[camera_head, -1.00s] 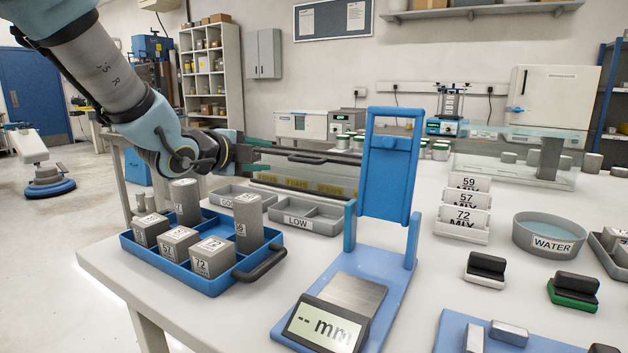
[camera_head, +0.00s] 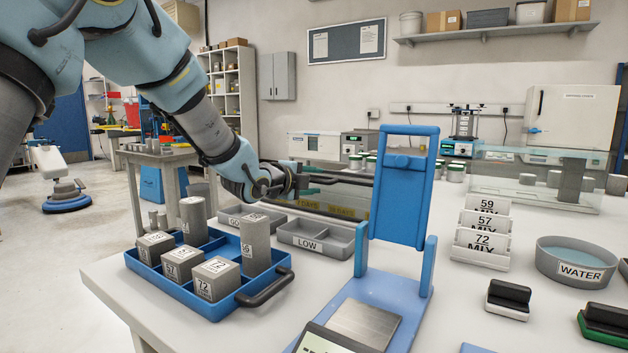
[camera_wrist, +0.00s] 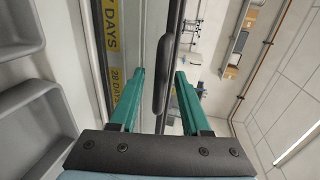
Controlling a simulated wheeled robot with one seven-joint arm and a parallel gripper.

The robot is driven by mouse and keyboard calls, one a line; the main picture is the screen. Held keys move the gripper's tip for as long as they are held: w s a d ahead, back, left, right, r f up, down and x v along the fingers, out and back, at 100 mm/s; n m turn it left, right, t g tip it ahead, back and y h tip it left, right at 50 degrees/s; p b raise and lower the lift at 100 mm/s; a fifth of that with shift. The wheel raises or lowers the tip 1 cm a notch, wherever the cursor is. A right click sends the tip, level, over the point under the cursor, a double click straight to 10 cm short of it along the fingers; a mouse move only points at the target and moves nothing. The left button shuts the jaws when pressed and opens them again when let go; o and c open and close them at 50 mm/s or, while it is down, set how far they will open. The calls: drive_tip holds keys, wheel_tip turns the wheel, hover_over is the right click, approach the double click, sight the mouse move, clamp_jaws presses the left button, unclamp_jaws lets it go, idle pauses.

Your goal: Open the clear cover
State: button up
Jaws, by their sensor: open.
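The clear cover (camera_head: 345,187) belongs to a long glass-sided case with yellow labels, behind the blue stand. It has a dark edge and a dark bar handle (camera_wrist: 163,75). In the head view my gripper (camera_head: 303,181) is at the left part of the case, level with the handle. In the wrist view my open gripper (camera_wrist: 158,76) has one teal finger on each side of the handle. I cannot tell whether the fingers touch it. The case's right part is hidden behind the blue stand. The labels read "7 DAYS" and "28 DAYS".
A blue tray (camera_head: 205,308) with grey blocks and cylinders stands at the front left. The upright blue stand (camera_head: 402,190) is close on the right. Card holders (camera_head: 482,245) and a water dish (camera_head: 577,262) are farther right.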

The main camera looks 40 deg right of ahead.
drive_tip(key=shift+d, duration=0.15)
drive_tip(key=shift+c, duration=0.2)
drive_tip(key=shift+f, duration=0.1)
clamp_jaws()
